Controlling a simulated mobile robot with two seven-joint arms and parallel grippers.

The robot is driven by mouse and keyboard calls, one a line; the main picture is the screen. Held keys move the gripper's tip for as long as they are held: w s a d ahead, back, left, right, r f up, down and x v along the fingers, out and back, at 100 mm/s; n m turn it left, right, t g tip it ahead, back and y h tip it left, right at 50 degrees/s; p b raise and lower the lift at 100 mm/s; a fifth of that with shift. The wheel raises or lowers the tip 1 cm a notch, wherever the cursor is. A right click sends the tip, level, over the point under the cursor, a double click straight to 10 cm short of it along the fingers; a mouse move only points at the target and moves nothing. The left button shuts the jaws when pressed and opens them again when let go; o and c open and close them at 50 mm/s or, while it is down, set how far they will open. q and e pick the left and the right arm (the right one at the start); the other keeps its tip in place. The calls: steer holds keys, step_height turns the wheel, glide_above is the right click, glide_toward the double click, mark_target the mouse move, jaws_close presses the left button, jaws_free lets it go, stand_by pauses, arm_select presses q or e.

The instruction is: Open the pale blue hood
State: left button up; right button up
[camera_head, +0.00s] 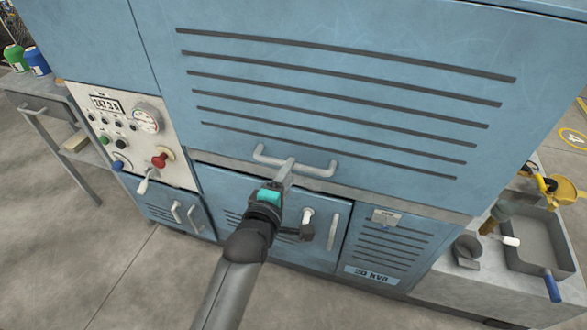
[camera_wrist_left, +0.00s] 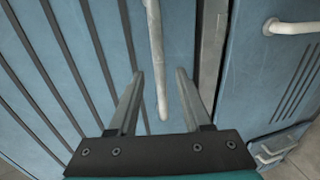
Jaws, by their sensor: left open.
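The pale blue hood (camera_head: 340,100) is a large panel with several dark slots, and its lower edge lies against the cabinet. A light grey bar handle (camera_head: 318,170) is fixed near that edge. My left gripper (camera_head: 289,165) comes up from below and reaches the handle's middle, hiding part of the bar. In the left wrist view the handle (camera_wrist_left: 155,45) lies between the two open fingers (camera_wrist_left: 159,76), apart from both in the picture. I cannot tell how deep it sits between them. The slotted hood (camera_wrist_left: 75,60) shows there on the left. My right gripper is not in view.
Lower blue doors (camera_head: 388,248) with handles sit under the hood. A control panel (camera_head: 128,135) with knobs and a gauge is at left. A bench (camera_head: 45,100) with bottles stands far left. A grey tray (camera_head: 540,250) and tools are at right. Floor is clear in front.

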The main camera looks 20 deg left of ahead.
arm_select(q)
steer(key=shift+b+x, duration=0.65)
steer(key=shift+x, duration=1.4)
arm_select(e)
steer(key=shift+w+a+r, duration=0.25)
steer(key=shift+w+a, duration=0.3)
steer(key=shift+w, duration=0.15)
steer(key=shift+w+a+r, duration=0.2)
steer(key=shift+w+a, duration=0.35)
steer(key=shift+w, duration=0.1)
arm_select(q)
jaws_close()
